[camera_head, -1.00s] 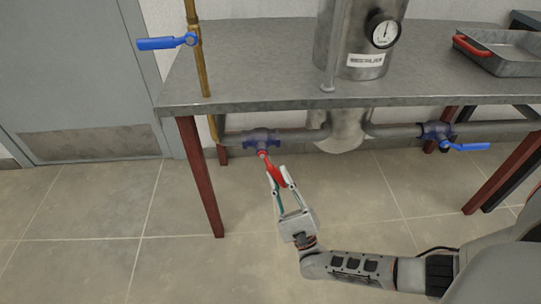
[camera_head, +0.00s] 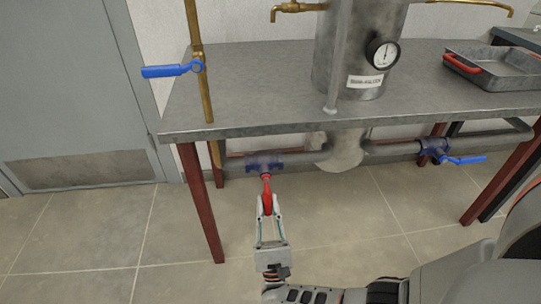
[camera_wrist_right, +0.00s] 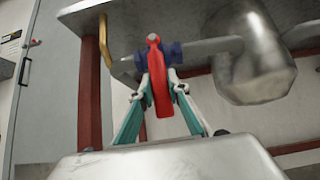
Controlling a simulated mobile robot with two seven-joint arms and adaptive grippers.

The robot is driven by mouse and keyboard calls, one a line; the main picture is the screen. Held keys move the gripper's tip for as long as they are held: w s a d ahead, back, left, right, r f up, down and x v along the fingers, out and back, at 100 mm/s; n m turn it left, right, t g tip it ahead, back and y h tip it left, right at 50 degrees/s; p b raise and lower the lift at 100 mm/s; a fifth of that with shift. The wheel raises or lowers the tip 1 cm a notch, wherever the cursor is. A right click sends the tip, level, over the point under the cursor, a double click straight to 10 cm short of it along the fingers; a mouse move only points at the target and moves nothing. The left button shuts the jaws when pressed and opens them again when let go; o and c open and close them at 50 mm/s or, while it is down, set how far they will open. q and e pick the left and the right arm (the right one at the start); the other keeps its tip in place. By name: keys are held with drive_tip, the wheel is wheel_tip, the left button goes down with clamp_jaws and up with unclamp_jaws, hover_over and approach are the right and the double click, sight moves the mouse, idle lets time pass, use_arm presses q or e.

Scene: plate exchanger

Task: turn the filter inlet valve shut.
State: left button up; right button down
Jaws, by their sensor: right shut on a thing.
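The valve with the red lever sits on the grey pipe under the bench, left of the steel filter vessel (camera_head: 352,60). Its blue body (camera_head: 263,161) also shows in the right wrist view (camera_wrist_right: 174,53). The red lever (camera_head: 267,186) points out toward me, roughly across the pipe. My right gripper (camera_head: 267,208) is shut on the lever's outer part, with one finger on each side. In the right wrist view the red lever (camera_wrist_right: 158,85) runs between the fingers. My left gripper is not in view.
The grey bench (camera_head: 250,104) overhangs the valve, with a dark red leg (camera_head: 202,205) to its left. A blue-handled valve (camera_head: 435,150) is on the pipe at right. Another blue handle (camera_head: 168,71) is on the brass pipe. A tray (camera_head: 500,70) is on the bench. Floor below is clear.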

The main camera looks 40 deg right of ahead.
sight(265, 193)
drive_tip(key=shift+w+a, duration=0.1)
drive_tip(key=shift+a, duration=0.15)
drive_tip(key=c, duration=1.9)
unclamp_jaws()
drive_tip(key=shift+d, duration=0.1)
drive_tip(key=shift+r, duration=0.1)
drive_tip(key=shift+r, duration=4.95)
